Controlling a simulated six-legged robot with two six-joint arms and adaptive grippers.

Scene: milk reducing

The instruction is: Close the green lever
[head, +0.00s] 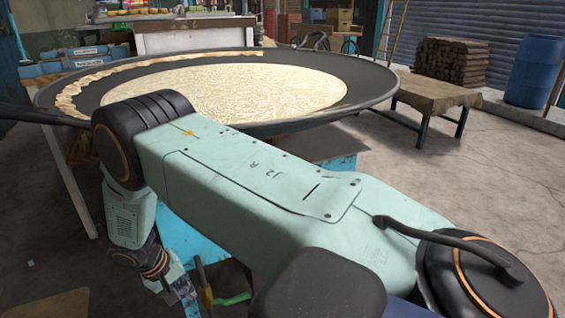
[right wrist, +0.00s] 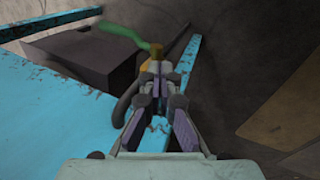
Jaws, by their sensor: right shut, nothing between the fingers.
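The green lever (head: 232,299) shows low in the head view, beside a yellowish valve part (head: 204,288), partly cut off by my own arm. In the right wrist view the green lever (right wrist: 122,36) stretches to the upper left from a brass-coloured fitting (right wrist: 156,50). My right gripper (right wrist: 158,70) is shut and empty, with its fingertips just short of the fitting in the picture. I cannot tell whether they touch it. In the head view the right gripper (head: 183,289) is small, left of the valve. My left gripper is not in view.
A wide dark pan (head: 375,80) of creamy milk stands above the blue frame (head: 190,238). The blue frame's bars also show in the right wrist view (right wrist: 50,105), with a dark box (right wrist: 85,55) behind. A low table (head: 425,92) and a blue barrel (head: 532,72) stand far right.

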